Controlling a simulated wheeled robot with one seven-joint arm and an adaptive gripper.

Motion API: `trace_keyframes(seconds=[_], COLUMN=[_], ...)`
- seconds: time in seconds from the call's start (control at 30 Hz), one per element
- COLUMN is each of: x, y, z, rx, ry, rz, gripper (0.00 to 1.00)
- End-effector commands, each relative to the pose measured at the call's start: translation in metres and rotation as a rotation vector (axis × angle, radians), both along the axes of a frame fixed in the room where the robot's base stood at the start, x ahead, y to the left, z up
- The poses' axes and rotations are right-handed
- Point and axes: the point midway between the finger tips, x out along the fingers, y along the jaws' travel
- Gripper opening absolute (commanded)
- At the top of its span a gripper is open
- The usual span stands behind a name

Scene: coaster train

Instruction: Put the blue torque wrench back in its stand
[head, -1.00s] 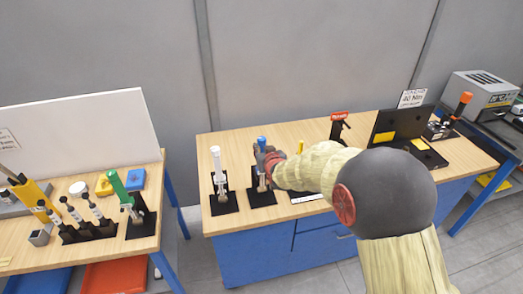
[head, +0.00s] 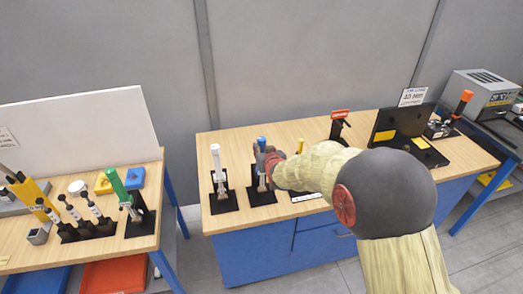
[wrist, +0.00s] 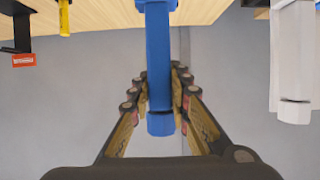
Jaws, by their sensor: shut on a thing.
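The blue torque wrench (head: 262,143) stands about upright over a black stand (head: 262,197) on the wooden bench. Its blue handle (wrist: 160,65) fills the middle of the wrist view. My gripper (head: 268,163) reaches in from the right and is shut on the handle, with one set of fingers on each side in the wrist view (wrist: 160,92). My gripper hides part of the wrench and stand, so I cannot tell whether the wrench is fully seated.
A white wrench (head: 216,160) stands in its own stand just left; it also shows in the wrist view (wrist: 292,60). A yellow-handled tool (head: 300,147) and a red-topped holder (head: 339,125) are to the right. A green-handled tool (head: 117,187) stands on the left table.

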Motion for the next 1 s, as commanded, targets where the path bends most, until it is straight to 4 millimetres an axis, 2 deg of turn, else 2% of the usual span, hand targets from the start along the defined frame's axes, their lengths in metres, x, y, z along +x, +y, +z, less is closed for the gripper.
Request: trace_keyframes(seconds=[0.53, 0.57, 0.9, 1.0], x=[0.0012, 0.0012, 0.0005, 0.0004], y=[0.0004, 0.0004, 0.0003, 0.0002], z=[-0.0031, -0.0032, -0.0047, -0.0053], rx=[0.002, 0.002, 0.001, 0.001], ry=[-0.007, -0.007, -0.003, -0.002], rz=[0.000, 0.000, 0.000, 0.000], gripper=[0.00, 0.19, 0.38, 0.40])
